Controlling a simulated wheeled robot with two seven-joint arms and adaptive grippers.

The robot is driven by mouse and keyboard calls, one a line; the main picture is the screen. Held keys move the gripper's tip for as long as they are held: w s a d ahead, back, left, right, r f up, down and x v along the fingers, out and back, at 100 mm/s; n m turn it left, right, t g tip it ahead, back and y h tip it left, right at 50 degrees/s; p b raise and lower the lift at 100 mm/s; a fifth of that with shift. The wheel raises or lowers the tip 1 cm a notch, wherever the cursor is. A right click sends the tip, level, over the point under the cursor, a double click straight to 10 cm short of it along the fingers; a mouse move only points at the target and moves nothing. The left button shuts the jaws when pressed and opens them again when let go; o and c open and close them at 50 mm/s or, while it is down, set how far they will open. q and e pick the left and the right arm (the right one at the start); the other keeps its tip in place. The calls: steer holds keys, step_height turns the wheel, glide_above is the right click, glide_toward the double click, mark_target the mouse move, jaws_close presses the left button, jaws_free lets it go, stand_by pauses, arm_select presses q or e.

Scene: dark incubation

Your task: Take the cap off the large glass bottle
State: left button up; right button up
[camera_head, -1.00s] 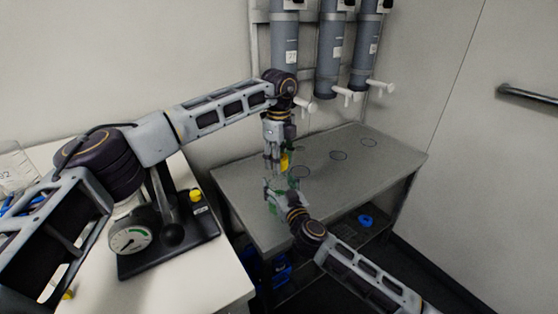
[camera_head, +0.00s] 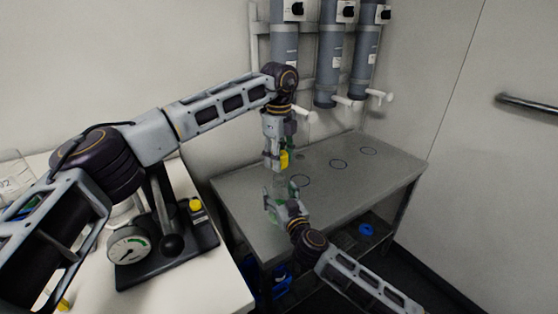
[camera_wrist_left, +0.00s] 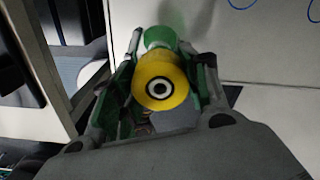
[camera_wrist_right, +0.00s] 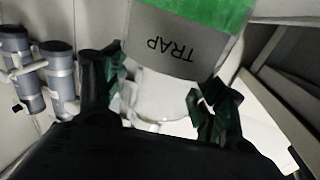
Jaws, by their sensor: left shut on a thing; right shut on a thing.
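My left gripper (camera_head: 277,165) is shut on a yellow cap (camera_head: 284,158). In the left wrist view, the cap (camera_wrist_left: 160,88) sits between the fingers, with a white and black ring at its centre. My right gripper (camera_head: 274,205) is shut on a clear glass bottle (camera_wrist_right: 165,95) marked "TRAP", with green on it towards the top of the right wrist view. The bottle stands between the two grippers, below the cap, above the grey table. Its mouth is out of the right wrist view. The cap seems to be above the bottle, but the exact gap is too small to tell.
The grey metal table (camera_head: 235,192) has dark rings drawn on its top and looks mostly clear. Grey cylinders (camera_head: 328,70) with white taps hang on the wall behind it. At left, a white bench (camera_head: 200,280) carries a black stand (camera_head: 195,240) with a round gauge (camera_head: 129,247).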

steer(key=o, duration=2)
steer(key=shift+o, duration=0.2)
steer(key=shift+s+d, duration=0.1)
steer(key=shift+s, duration=0.05)
steer(key=v, duration=1.1)
steer(key=shift+s, duration=0.3)
steer(key=shift+d, duration=0.15)
